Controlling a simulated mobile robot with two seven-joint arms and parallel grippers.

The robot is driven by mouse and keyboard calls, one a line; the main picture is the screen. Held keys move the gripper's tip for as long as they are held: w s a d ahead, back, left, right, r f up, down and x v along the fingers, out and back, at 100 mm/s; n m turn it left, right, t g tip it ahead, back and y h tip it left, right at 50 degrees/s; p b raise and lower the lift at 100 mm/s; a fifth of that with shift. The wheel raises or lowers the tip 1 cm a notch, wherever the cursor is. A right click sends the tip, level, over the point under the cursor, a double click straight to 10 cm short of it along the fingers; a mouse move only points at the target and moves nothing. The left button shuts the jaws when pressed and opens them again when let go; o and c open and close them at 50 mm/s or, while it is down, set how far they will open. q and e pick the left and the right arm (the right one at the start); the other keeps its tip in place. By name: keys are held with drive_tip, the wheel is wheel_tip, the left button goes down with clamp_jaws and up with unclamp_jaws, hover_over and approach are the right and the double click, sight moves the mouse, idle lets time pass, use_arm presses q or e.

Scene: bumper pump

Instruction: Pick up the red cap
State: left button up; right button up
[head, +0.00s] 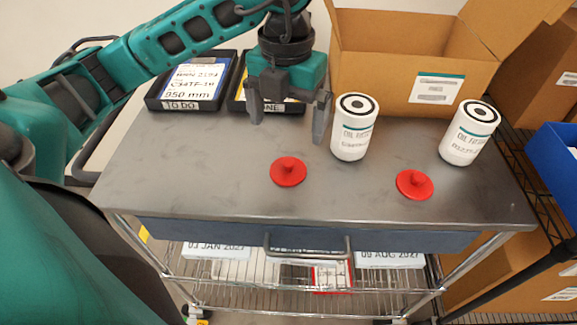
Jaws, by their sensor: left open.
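Two red caps lie flat on the grey metal cart top. One red cap (288,172) is left of centre, and the other red cap (414,184) is to the right, near the front edge. My left gripper (288,124) is open and empty, pointing down above the table, behind the left cap and apart from it. Its right finger is close to the left white oil filter (352,128); I cannot tell whether they touch. My right gripper is not in view.
A second oil filter (469,133) stands at the right. An open cardboard box (410,62) is at the back. Two black trays, one labelled TO DO (181,105), sit at the back left. The cart top (190,170) is clear at the left.

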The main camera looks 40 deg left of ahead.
use_arm(q)
hover_over(288, 162)
wheel_tip(288, 162, down, 4)
drive_tip(key=shift+a+f, duration=0.1)
drive_tip(key=shift+f, duration=2.75)
drive_tip(key=c, duration=1.1)
drive_tip(key=shift+r, duration=0.2)
